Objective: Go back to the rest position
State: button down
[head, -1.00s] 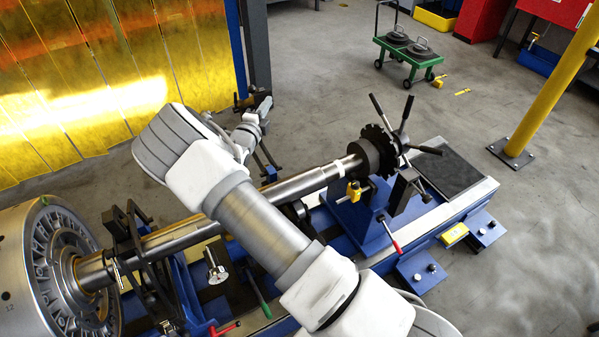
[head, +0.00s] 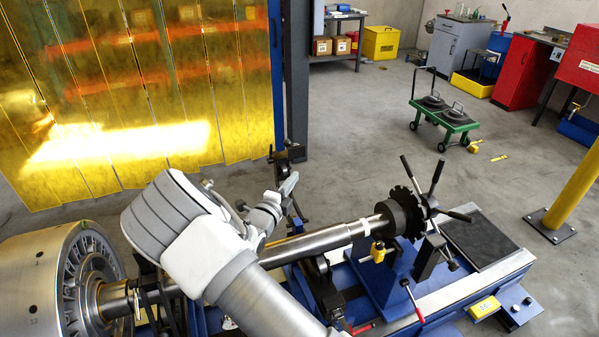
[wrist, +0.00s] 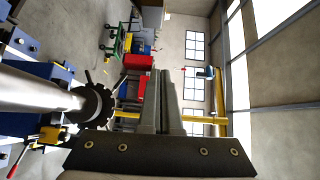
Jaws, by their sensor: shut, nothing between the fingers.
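My arm rises from the bottom of the head view, its grey-white elbow (head: 170,215) over the balancing machine. In the wrist view my gripper (wrist: 165,72) shows two grey fingers side by side, shut with nothing between them. The disc also shows in the wrist view (wrist: 97,105). The arm hides part of the shaft.
The rotor drum (head: 40,270) is at lower left, with a yellow strip curtain (head: 130,110) behind. A green cart (head: 445,118) stands on the floor at the back. A yellow post (head: 575,190) is at right. Open floor lies between the machine and the cart.

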jog(key=s+d+r+m+g+h, duration=0.1)
jog(key=s+d+r+m+g, duration=0.45)
jog(key=s+d+m, duration=0.55)
jog(key=s+d+r+m+g+h, duration=0.1)
jog(key=s+d+r+m+g, duration=0.5)
jog(key=m, duration=0.8)
jog(key=s+a+r+m+y, duration=0.1)
jog(key=s+r+m+y, duration=0.2)
jog(key=s+m, duration=0.4)
jog(key=s+a+r+m+t+y, duration=0.1)
jog(key=s+a+r+m+y, duration=0.1)
jog(key=s+m, duration=0.5)
jog(key=s+a+r+m+y, duration=0.2)
jog(key=s+r+m+y, duration=0.1)
jog(key=s+m+y, duration=0.2)
jog(key=s+m, duration=0.2)
jog(key=m, duration=0.2)
jog(key=shift+r+m, duration=0.3)
jog(key=shift+a, duration=0.2)
